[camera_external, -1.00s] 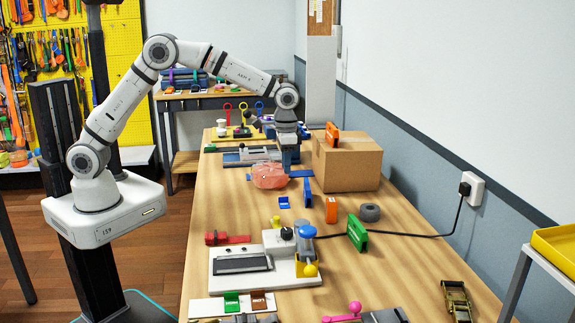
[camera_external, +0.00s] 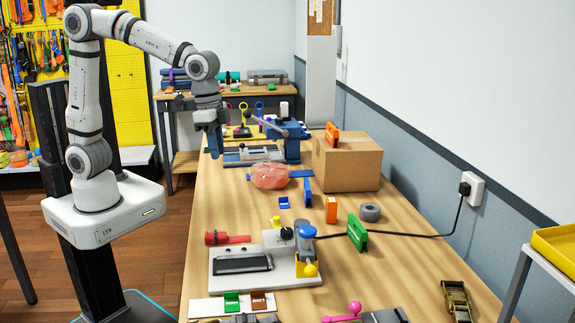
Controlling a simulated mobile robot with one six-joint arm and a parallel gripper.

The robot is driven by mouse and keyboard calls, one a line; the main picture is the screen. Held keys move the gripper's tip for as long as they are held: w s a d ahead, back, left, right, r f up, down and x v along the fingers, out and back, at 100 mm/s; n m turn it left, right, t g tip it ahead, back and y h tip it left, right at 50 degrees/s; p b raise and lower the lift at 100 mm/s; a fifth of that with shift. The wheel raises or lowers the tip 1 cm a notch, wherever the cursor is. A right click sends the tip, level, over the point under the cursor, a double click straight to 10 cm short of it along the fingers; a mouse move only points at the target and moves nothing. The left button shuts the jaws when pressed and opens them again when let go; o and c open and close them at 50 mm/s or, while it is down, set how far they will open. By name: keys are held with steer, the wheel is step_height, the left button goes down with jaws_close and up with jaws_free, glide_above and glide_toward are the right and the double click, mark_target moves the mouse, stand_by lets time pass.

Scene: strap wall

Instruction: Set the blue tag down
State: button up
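An upright blue tag (camera_external: 307,186) stands on the bench just left of the cardboard box. A small blue piece (camera_external: 284,202) lies on the bench to its lower left; I cannot tell if it is also a tag. My gripper (camera_external: 213,150) points down near the far left edge of the bench, well to the left of the upright blue tag and apart from it. The fingers are small and dark here, so their opening and anything thin between them cannot be made out.
A cardboard box (camera_external: 346,163) bears an orange tag (camera_external: 332,135). A pink lump (camera_external: 271,176) sits beside a blue strap (camera_external: 302,173). A green tag (camera_external: 357,232), a grey roll (camera_external: 370,213) and a black cable (camera_external: 420,236) are nearer. A white-based device (camera_external: 290,276) fills the front left.

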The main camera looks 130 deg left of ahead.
steer(key=s+d+m+t, duration=0.1)
steer(key=s+d+m, duration=0.1)
steer(key=s+d, duration=0.7)
steer(key=d, duration=0.2)
steer(key=shift+s+d+r+m, duration=0.3)
steer(key=shift+m, duration=0.1)
steer(key=shift+o, duration=0.5)
steer(key=s+d+f+m, duration=0.1)
steer(key=s+d+f, duration=0.1)
steer(key=s+d, duration=0.2)
steer(key=s, duration=0.3)
steer(key=shift+d+m+t+h, duration=0.25)
steer(key=shift+m+t+h, duration=0.05)
steer(key=shift+m, duration=0.1)
steer(key=shift+o, duration=0.6)
steer(key=shift+s+d+f, duration=0.1)
steer(key=shift+s+f, duration=0.1)
steer(key=shift+s, duration=0.1)
steer(key=shift+f, duration=0.1)
